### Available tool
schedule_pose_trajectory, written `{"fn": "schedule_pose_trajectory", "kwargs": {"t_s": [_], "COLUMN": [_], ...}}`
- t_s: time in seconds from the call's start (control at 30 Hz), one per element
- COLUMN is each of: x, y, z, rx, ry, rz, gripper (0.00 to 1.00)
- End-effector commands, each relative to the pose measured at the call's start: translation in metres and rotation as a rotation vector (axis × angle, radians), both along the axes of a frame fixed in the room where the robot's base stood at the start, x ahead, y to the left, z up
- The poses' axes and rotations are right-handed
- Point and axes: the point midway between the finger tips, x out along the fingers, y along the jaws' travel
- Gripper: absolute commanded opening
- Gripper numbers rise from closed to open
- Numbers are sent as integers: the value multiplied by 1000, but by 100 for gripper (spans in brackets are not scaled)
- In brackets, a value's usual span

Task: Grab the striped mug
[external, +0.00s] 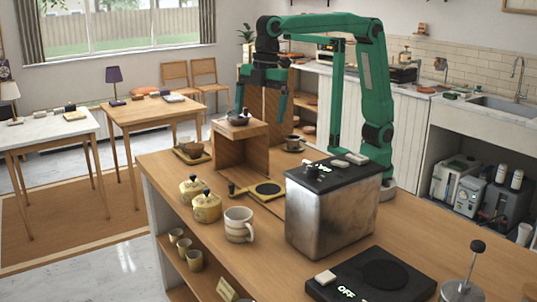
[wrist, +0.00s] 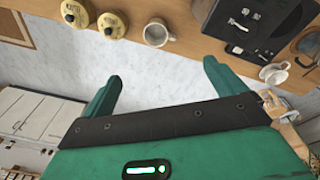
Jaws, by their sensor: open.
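In the external view a pale mug with faint horizontal bands (external: 238,226), which looks like the striped mug, stands upright on the wooden counter (external: 165,182), with its handle towards the right. In the wrist view a mug (wrist: 155,33) shows near the top centre, on the counter beside two yellow jars.
Two yellow lidded jars (external: 207,207) stand just left of the mug. A metal box with a dark top (external: 330,215) stands close on its right. The wooden stand (external: 255,150) bears a dark bowl (external: 238,119). A black hotplate (external: 372,280) lies at the front.

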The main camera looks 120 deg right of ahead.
Motion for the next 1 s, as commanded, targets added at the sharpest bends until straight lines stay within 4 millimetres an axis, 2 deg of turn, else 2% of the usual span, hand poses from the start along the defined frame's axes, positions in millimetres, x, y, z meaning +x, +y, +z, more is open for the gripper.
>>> {"fn": "schedule_pose_trajectory", "kwargs": {"t_s": [0.1, 0.4, 0.77, 1.0], "x": [20, 46, 65, 64], "y": [-3, -7, -11, -10], "z": [-10, -24, -38, -64], "rx": [-4, -8, -10, -9], "ry": [31, 74, 106, 105], "rz": [43, 106, 155, 154], "gripper": [96, 96, 96, 96]}}
